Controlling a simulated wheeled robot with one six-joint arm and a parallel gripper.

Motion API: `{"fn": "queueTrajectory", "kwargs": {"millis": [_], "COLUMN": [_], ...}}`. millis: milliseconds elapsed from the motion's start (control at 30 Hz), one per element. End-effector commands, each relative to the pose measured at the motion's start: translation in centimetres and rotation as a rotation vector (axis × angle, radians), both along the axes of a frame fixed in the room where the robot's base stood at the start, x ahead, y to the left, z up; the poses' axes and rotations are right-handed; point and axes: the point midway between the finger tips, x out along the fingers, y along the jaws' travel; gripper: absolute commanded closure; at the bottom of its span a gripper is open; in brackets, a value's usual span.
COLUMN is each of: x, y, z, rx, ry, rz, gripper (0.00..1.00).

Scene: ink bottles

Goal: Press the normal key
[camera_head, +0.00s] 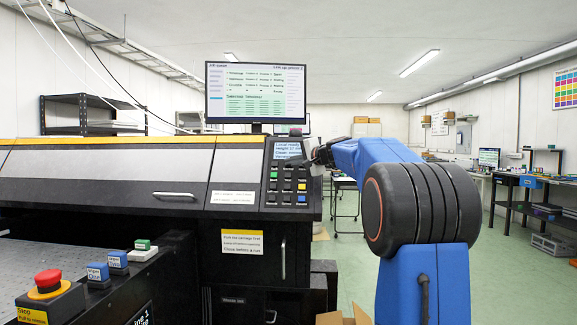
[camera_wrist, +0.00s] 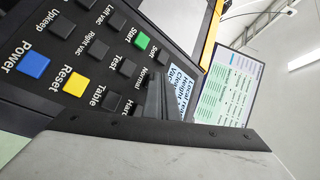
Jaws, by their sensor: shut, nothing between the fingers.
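The control panel (camera_wrist: 45,95) fills the left of the wrist view, with labelled rows of keys. The "Normal" label (camera_wrist: 153,82) shows just beside my gripper fingers (camera_wrist: 157,100). I cannot clearly make out the normal key, which seems at least partly hidden by the fingers. My gripper is shut and empty. In the head view my gripper (camera_head: 318,157) is at the upper right of the key panel (camera_head: 268,203), close to the small display. Whether the fingertips touch the panel cannot be told.
Around it are a green start key (camera_wrist: 140,41), a yellow reset key (camera_wrist: 75,85) and a blue power key (camera_wrist: 33,65). The small display (camera_head: 288,149) sits above the keys. A monitor (camera_head: 256,92) stands on the machine. A red stop button (camera_head: 48,279) is at lower left.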

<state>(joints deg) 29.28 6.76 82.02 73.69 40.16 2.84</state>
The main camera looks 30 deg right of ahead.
Motion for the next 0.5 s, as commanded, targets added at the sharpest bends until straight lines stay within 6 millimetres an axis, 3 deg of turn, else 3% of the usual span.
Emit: {"fn": "queueTrajectory", "kwargs": {"millis": [500], "x": [-0.93], "y": [0.64], "z": [0.66], "rx": [0.001], "ry": [0.000], "rz": [0.000], "gripper": [1.00]}}
